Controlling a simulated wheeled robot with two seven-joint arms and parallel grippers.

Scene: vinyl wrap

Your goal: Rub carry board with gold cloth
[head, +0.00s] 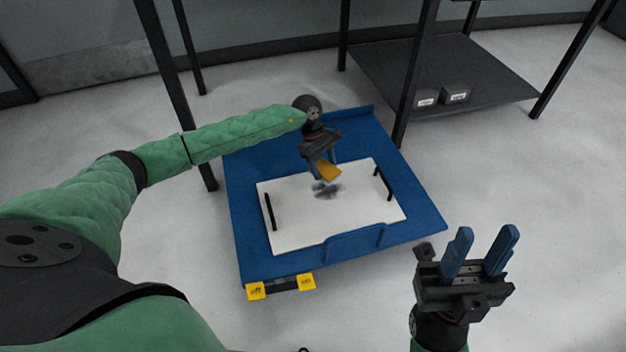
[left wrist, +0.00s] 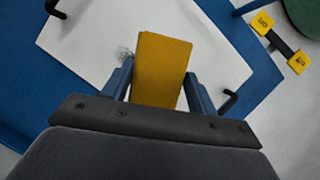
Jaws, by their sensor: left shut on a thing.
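The carry board (head: 310,232) is a white panel with a black handle at each side, lying on a blue tray (head: 240,225). A dark smudge (head: 326,192) marks its middle. My left gripper (head: 322,169) is shut on the gold cloth (head: 328,172), a yellow block-like piece, over the board close to the smudge. The left wrist view shows the cloth (left wrist: 160,72) between the fingers and a grey smudge (left wrist: 124,53) beside it. I cannot tell whether the cloth touches the board. My right gripper (head: 481,252) is open and empty, right of the tray.
Yellow-tagged pieces (head: 281,287) sit at the tray's front edge. A dark shelf rack (head: 440,75) stands behind, with small labelled boxes (head: 455,94) on its lower shelf. Its leg (head: 415,75) is close behind the tray. The floor to the right is clear.

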